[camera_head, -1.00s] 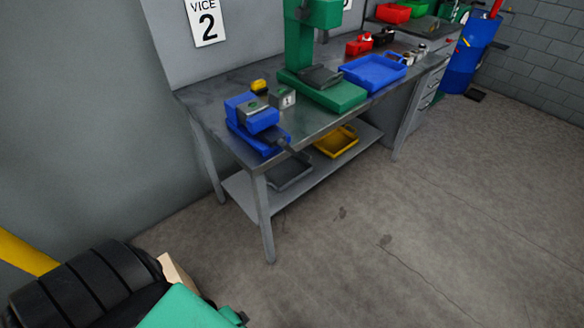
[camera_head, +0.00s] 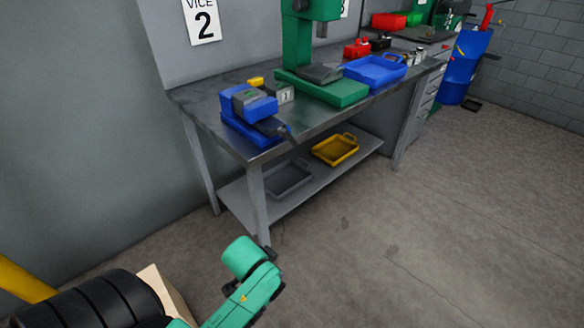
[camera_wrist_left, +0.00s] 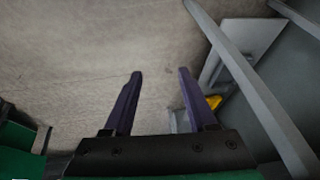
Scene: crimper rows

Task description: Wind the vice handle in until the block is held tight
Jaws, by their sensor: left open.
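The blue vice (camera_head: 252,132) sits on the near left end of the metal workbench (camera_head: 196,98), below the VICE 2 sign. Its dark handle end (camera_head: 284,130) points toward the bench's front edge. A grey-green piece shows at the top of the vice; I cannot tell how tightly the jaws sit on it. My left gripper (camera_wrist_left: 160,73) is open and empty in the left wrist view, its two dark fingers apart above bare floor. The vice is not in that view. My green arm shows low in the head view, apart from the bench. My right gripper is not in view.
A green press (camera_head: 298,40) and a blue tray (camera_head: 375,72) stand further along the bench. Grey (camera_head: 288,180) and yellow (camera_head: 335,149) trays sit on the lower shelf. Black tyres (camera_head: 95,300) and a cardboard box (camera_head: 165,292) are at lower left.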

